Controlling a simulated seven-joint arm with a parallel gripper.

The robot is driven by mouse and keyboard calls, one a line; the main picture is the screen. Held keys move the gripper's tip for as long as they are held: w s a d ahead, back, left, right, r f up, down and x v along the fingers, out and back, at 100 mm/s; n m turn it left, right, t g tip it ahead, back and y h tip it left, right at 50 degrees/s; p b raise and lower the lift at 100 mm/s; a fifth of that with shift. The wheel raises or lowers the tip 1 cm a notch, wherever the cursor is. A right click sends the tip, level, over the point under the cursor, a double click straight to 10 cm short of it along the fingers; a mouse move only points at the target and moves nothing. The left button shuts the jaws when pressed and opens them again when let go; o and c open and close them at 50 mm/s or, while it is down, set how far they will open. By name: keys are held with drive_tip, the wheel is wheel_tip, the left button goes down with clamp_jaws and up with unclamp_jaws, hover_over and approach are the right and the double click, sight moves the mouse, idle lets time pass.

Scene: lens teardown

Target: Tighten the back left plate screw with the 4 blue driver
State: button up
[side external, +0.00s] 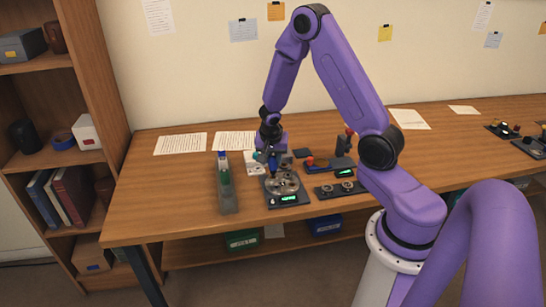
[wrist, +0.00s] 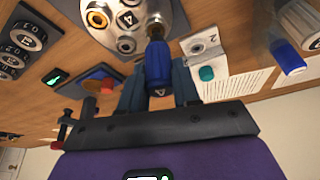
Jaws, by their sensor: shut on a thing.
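My gripper (wrist: 158,86) is shut on the blue driver (wrist: 157,62), with one finger on each side of its handle. In the wrist view the driver's shaft reaches the edge of the round silver plate (wrist: 165,10), by a dark hole or screw there. I cannot tell whether its tip is seated in a screw. The plate carries several gold and dark rings and a mark like a 4. In the side view the gripper (side external: 270,154) is over the back left of the plate (side external: 284,189), which sits on a dark base with a green display (side external: 288,198).
A grey rack (side external: 227,196) with a green and a blue handle stands left of the base. A dark unit with dials (side external: 340,188) is to the right, with a red-knobbed piece (side external: 317,165) behind it. Papers (side external: 181,143) lie on the back left of the table.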

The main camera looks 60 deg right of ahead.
drive_tip(key=shift+f, duration=0.55)
idle(0.6)
drive_tip(key=shift+m+g, duration=0.6)
drive_tip(key=shift+m, duration=1.2)
drive_tip(key=shift+w+m+g, duration=0.1)
drive_tip(key=shift+m+g, duration=0.2)
drive_tip(key=shift+m, duration=0.6)
drive_tip(key=shift+m+g, duration=0.4)
drive_tip(key=shift+m, duration=0.5)
